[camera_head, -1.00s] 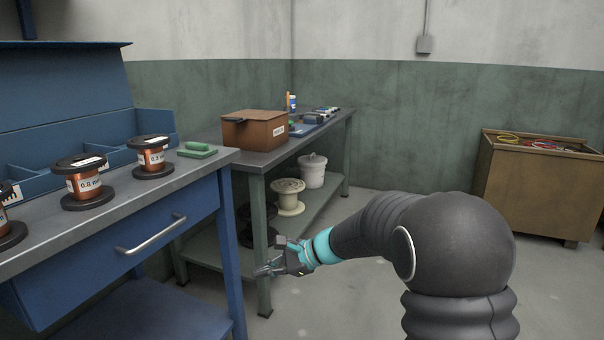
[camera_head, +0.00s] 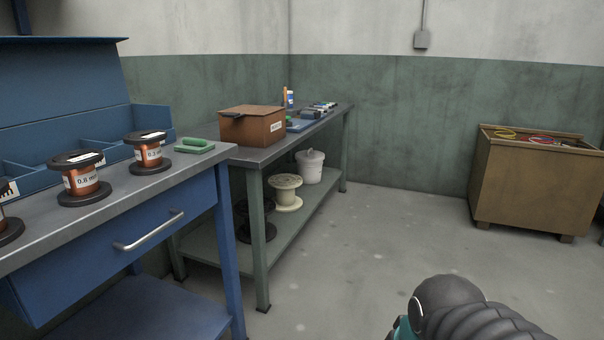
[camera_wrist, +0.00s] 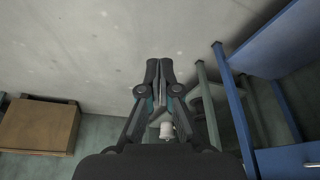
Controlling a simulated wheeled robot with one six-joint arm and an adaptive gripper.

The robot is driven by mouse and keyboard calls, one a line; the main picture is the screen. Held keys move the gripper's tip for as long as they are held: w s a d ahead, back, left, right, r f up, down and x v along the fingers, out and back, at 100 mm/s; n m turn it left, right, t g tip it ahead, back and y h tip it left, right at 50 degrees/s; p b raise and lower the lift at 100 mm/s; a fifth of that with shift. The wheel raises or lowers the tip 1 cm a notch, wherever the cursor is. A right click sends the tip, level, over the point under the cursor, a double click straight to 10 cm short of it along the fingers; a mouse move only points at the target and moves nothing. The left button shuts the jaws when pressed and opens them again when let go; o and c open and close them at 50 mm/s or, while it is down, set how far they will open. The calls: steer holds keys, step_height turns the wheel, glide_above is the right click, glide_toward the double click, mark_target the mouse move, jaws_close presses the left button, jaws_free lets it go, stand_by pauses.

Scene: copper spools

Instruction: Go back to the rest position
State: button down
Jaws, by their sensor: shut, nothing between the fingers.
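My gripper (camera_wrist: 159,66) shows in the wrist view with its two dark fingers together and nothing between them. It points over bare grey floor, clear of the furniture. In the head view only a dark, ribbed part of my arm shows at the bottom right; the gripper itself is out of that view. Copper spools stand on the blue workbench (camera_head: 130,217) at the left: one labelled 0.8 (camera_head: 84,181), a smaller-looking one behind it (camera_head: 151,155), and one cut off by the left edge (camera_head: 8,225).
A green block (camera_head: 194,146) lies on the bench. Behind, a grey-green table (camera_head: 258,155) bears a brown box (camera_head: 252,124); a white bucket (camera_head: 310,167) and pale spool (camera_head: 286,192) stand on its shelf. A wooden crate (camera_head: 530,190) stands right. The floor between is clear.

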steer(key=shift+t, duration=0.9)
steer(key=shift+s+d+r, duration=0.25)
steer(key=shift+s+r, duration=0.45)
steer(key=shift+r, duration=0.15)
steer(key=shift+s+d+r, duration=0.25)
steer(key=shift+s+r, duration=0.4)
steer(key=shift+r, duration=0.2)
